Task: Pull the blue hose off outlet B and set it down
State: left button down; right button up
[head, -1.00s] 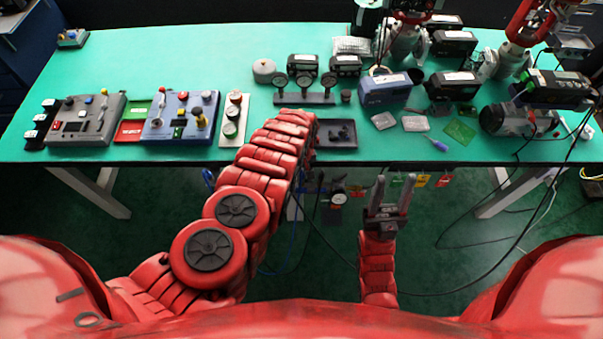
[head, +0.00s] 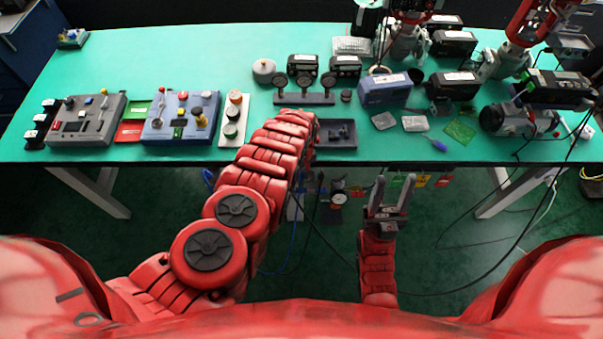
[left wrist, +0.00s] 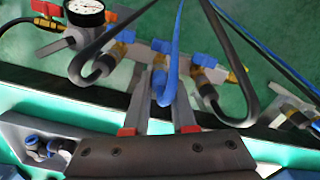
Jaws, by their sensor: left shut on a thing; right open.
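The blue hose (left wrist: 175,62) bends in a loop between the two fingers of my left gripper (left wrist: 160,78), which is shut on it. The hose lies in front of the middle fitting of a grey manifold (left wrist: 142,58); I cannot tell whether its end is still seated on the outlet. No outlet letter is readable. In the head view my left fingers are hidden behind my arm, and the blue hose (head: 292,240) shows thinly below the table edge. My right gripper (head: 390,186) is open and empty in front of the table.
Black hoses (left wrist: 237,116) loop on both sides of the blue one. The green table (head: 190,60) carries panels, gauges and boxes. A small dark tray (head: 340,148) lies near its front edge.

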aim_at(301, 173)
pick_arm(q)
jog(key=shift+r+p, duration=0.9)
jog(key=shift+r, duration=0.15)
dwell(1.2)
jog(key=shift+r+p, duration=1.5)
jog(key=shift+r, duration=0.5)
